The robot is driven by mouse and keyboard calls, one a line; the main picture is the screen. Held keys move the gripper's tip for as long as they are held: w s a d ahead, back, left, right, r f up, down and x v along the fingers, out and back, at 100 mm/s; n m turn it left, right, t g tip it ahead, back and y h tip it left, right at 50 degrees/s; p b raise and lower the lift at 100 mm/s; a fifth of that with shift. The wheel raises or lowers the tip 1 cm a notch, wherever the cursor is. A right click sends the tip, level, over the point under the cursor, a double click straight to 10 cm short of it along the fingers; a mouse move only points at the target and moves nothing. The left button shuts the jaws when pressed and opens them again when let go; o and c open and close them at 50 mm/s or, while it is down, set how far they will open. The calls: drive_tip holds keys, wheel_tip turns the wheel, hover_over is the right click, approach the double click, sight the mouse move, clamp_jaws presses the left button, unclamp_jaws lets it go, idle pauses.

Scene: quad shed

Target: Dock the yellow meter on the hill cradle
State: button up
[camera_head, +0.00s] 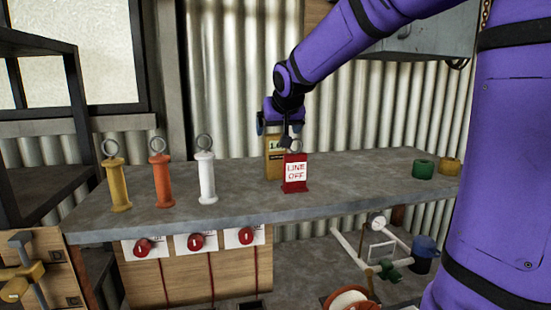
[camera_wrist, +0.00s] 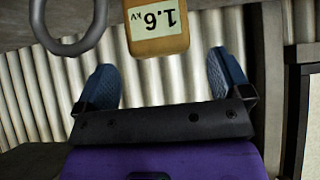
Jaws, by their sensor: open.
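The yellow meter (camera_head: 273,160) stands upright on the grey bench, partly hidden behind a red "LINE OFF" block (camera_head: 295,174). In the wrist view the meter (camera_wrist: 158,42) shows a pale display reading 1.6 kV, upside down. My gripper (camera_head: 280,128) is at the top of the meter in the head view. In the wrist view my gripper (camera_wrist: 164,72) is open, with its blue fingers apart and the meter beyond the gap, not gripped. A grey ring (camera_wrist: 68,46) shows at left there. I cannot make out which thing is the hill cradle.
Yellow (camera_head: 118,185), orange (camera_head: 161,182) and white (camera_head: 206,178) ringed posts stand along the bench (camera_head: 245,192) at left. Green (camera_head: 424,168) and yellow (camera_head: 450,166) rolls lie at right. Red knobs line the panel below. A corrugated wall rises behind. The right-middle benchtop is clear.

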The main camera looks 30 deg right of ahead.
sight(276, 134)
drive_tip(key=shift+f+x, duration=0.2)
drive_tip(key=shift+x, duration=2.75)
drive_tip(key=shift+s+a+r, duration=0.1)
drive_tip(key=shift+s, duration=0.15)
drive_tip(key=c, duration=1.2)
